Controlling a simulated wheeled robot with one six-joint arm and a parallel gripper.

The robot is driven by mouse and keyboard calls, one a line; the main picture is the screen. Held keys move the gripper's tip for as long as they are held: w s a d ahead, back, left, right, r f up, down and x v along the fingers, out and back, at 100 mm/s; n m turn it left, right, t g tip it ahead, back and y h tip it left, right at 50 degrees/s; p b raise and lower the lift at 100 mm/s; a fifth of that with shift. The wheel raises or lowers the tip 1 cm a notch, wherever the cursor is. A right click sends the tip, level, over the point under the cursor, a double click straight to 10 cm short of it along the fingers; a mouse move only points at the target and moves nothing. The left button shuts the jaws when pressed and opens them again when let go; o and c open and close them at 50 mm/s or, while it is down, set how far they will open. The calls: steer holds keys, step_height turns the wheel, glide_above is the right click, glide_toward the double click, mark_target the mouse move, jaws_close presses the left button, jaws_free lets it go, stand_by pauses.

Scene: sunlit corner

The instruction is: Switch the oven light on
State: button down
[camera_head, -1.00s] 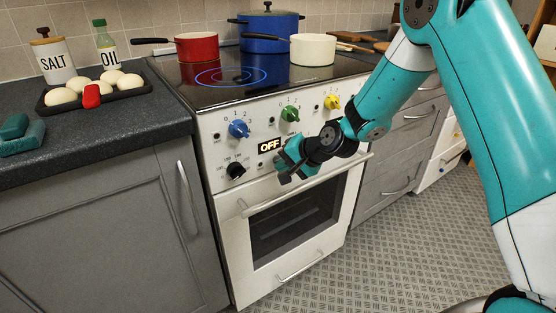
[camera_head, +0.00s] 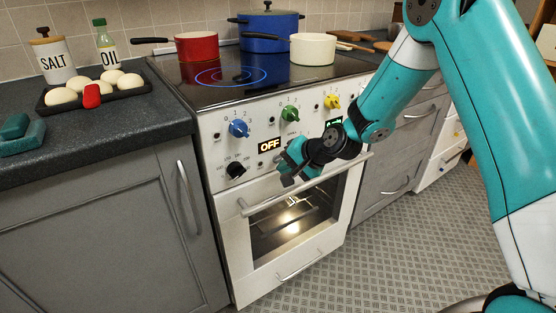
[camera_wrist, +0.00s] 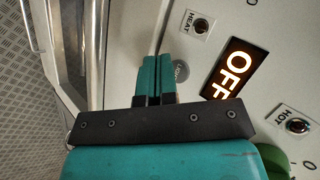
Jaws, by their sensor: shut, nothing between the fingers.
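The white oven (camera_head: 225,195) stands in the middle of the head view. Its window (camera_head: 295,215) glows from a lamp inside, with the rack visible. My gripper (camera_head: 284,168) is in front of the control panel, at the right of the OFF display (camera_head: 269,146). In the wrist view my gripper (camera_wrist: 158,58) is shut and empty, its teal fingers side by side. A round grey button marked LIGHT (camera_wrist: 181,71) is just right of the fingertips, partly hidden by them. I cannot tell whether they touch it.
The oven handle (camera_head: 285,192) runs below my gripper. Blue (camera_head: 238,128), green (camera_head: 290,114), yellow (camera_head: 332,102) and black (camera_head: 235,170) knobs are on the panel. Pots, including a red one (camera_head: 197,47), stand on the hob. The floor (camera_head: 410,240) in front is clear.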

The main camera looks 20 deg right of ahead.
steer(key=s+d, duration=0.2)
steer(key=s, duration=0.3)
steer(key=shift+s, duration=0.35)
steer(key=shift+a, duration=0.1)
